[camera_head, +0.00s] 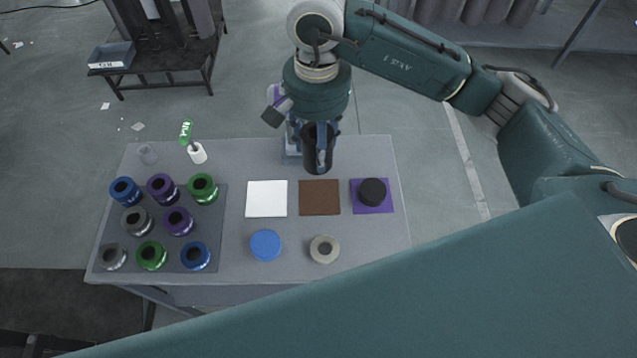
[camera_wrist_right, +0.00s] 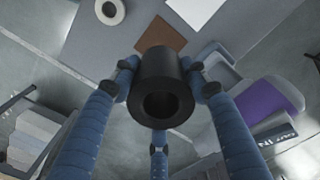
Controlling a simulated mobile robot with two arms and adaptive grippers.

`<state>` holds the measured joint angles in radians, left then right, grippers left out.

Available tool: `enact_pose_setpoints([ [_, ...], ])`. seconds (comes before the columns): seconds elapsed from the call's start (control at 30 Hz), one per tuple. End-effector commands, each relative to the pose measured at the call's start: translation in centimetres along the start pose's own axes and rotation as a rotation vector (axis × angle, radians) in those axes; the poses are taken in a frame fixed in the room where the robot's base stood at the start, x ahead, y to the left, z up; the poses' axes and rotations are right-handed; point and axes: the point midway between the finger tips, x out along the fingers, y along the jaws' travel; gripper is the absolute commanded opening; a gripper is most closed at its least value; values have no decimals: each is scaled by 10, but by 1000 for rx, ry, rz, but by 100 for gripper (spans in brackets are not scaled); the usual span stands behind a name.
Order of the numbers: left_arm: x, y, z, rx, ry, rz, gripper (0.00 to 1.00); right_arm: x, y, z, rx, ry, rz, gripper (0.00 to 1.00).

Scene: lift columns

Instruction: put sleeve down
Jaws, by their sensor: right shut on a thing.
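The sleeve is a black hollow cylinder (camera_head: 312,160), held near the far edge of the grey table (camera_head: 390,232). My right gripper (camera_head: 319,140) is shut on it. In the right wrist view the sleeve (camera_wrist_right: 160,88) shows its open bore between the blue fingers of my right gripper (camera_wrist_right: 160,100). In the head view it hangs upright, just beyond the brown square (camera_head: 319,203). I cannot tell whether its lower end touches the table. My left gripper is not in view.
A white square (camera_head: 266,198) and a purple square (camera_head: 385,204) bearing a black disc (camera_head: 373,190) flank the brown one. A blue disc (camera_head: 265,245) and beige ring (camera_head: 324,257) lie nearer. Several coloured spools stand on a dark mat (camera_head: 215,222) at left, near a white holder (camera_head: 197,153).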

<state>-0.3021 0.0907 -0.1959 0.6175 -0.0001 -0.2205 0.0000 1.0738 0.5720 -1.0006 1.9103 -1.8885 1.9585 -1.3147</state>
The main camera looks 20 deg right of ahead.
Motion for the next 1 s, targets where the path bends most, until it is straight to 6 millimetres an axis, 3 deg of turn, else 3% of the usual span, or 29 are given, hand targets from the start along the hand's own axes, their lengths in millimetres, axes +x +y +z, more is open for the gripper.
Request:
enact_pose_setpoints([
  [0.17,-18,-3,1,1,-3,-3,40,43,1,0,1,-3,3,14],
  [0.4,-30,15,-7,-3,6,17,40,91,1,0,-2,1,0,14],
  [0.63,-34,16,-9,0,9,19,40,110,0,-1,-2,1,-1,14],
  [0.83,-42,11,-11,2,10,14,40,138,0,0,-2,0,-1,14],
  [1.0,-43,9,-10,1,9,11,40,147,-1,-2,-3,4,-4,14],
])
